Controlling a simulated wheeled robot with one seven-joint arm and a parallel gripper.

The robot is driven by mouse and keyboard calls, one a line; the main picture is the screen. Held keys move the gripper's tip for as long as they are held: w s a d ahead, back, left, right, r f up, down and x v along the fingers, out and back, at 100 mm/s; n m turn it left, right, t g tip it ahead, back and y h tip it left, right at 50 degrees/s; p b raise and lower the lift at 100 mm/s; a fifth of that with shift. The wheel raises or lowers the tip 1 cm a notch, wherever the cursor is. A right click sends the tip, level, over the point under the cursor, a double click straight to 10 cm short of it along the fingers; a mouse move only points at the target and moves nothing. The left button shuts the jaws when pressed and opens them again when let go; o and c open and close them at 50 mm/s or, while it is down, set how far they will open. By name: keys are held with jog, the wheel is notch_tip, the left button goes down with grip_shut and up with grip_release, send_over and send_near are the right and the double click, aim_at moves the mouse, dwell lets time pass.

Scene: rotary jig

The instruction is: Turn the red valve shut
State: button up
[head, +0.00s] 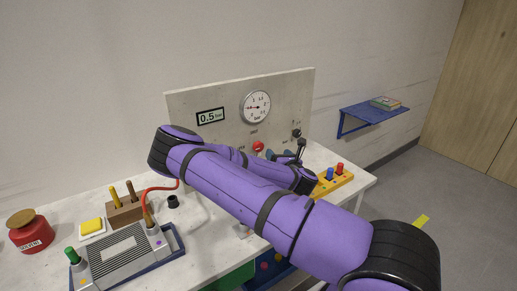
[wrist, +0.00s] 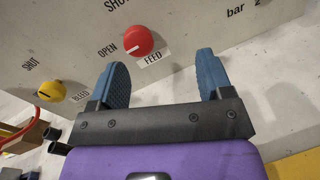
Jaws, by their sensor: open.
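The red valve (head: 258,146) is a round knob on the upright panel, partly behind my arm in the head view. In the wrist view the red valve (wrist: 138,41) shows a pale pointer mark at its lower left, towards the word OPEN. The label FEED is just below it, and a partly cut-off SHUT is above. My gripper (wrist: 161,68) has two blue fingers spread wide with nothing between them. The valve lies beyond the fingertips, nearer the left finger, and appears untouched. In the head view my gripper (head: 281,155) is in front of the panel, partly hidden.
A yellow knob (wrist: 51,91) labelled BLEED is left of the red valve. A gauge (head: 256,107) and a 0.5 bar sign (head: 210,116) are above on the panel. A yellow block (head: 334,182) with coloured pegs is right; a grey jig (head: 120,258) stands at left.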

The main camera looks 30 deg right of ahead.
aim_at(260, 149)
jog(key=w+n+y, duration=0.1)
jog(key=w, duration=0.2)
jog(key=w+a+f+n+y, duration=0.1)
jog(key=w+n, duration=0.1)
jog(key=w, duration=0.2)
jog(key=w+a+n+y, duration=0.1)
jog(key=w+n, duration=0.1)
jog(key=w, duration=0.1)
jog(key=shift+w+a+f, duration=0.15)
jog(key=shift+w+a, duration=0.1)
jog(key=shift+w, duration=0.05)
jog(key=c, duration=0.9)
